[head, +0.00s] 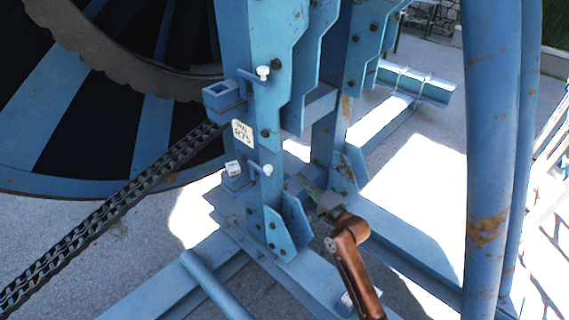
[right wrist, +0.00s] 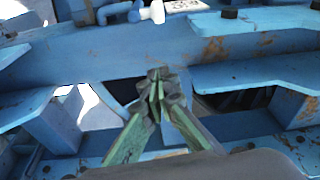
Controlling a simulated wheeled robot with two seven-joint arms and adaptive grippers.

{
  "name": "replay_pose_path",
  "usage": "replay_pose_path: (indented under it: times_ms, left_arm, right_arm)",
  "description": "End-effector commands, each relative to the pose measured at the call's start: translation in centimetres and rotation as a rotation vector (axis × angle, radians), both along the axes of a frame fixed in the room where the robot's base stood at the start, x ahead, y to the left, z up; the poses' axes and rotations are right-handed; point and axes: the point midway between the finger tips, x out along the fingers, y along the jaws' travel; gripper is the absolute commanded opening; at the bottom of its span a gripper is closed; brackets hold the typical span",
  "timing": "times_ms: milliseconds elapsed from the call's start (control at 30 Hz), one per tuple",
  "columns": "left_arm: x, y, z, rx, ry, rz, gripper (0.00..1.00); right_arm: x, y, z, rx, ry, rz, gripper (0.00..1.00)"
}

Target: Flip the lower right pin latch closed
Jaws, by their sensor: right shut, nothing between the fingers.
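The lower pin latch (head: 267,170) is a short blue rod with a white knob, on the blue upright post below a white label. In the right wrist view the latch (right wrist: 156,12) shows at the top edge, partly cut off, beyond the fingertips. My right gripper (head: 308,188) is to the right of the latch, beside the post and apart from the knob. Its greenish fingers (right wrist: 157,82) are shut with nothing between them. My left gripper is not in view.
A similar upper pin latch (head: 263,73) sits higher on the post. The white label (head: 242,132) lies between the two. Angled blue brackets (head: 288,228) stand near my right gripper. A chain (head: 110,210) and large reel (head: 90,110) fill the left. A rusty blue pole (head: 490,150) stands at right.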

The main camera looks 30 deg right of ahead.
Motion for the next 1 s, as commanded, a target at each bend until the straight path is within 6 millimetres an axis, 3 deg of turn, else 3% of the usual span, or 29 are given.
replay_pose_path:
  times_ms: [100, 567, 1000]
  left_arm:
    - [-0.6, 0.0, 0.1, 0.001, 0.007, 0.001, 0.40]
    - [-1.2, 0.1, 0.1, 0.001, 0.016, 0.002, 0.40]
    - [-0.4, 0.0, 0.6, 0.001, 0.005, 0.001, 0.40]
  right_arm:
    - [0.5, 0.5, 1.3, 0.008, -0.012, 0.018, 0.00]
    - [1.9, 1.2, 1.3, 0.007, -0.013, 0.026, 0.00]
    - [10.2, 2.3, 1.7, 0.007, -0.013, 0.024, 0.00]
